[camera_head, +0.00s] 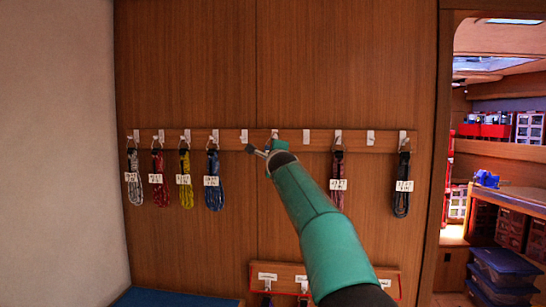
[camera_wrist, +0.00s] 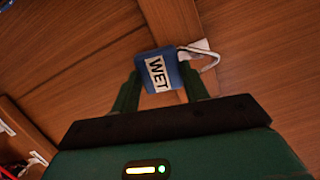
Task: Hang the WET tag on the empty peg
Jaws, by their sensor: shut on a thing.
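The blue tag with a white WET label (camera_wrist: 160,72) is held between the two green fingers of my gripper (camera_wrist: 161,80) in the wrist view. A white hook or loop (camera_wrist: 208,54) shows at the tag's upper right, against a pale plate on the wood. I cannot tell whether the tag is on it. In the head view my gripper (camera_head: 268,150) is at the peg rail (camera_head: 228,139), in front of a white peg (camera_head: 274,133). The tag cannot be made out there.
Coiled lines with white labels hang left of my arm, such as the blue coil (camera_head: 214,188). A lower rail (camera_head: 330,272) is partly behind my arm. A doorway opens at right.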

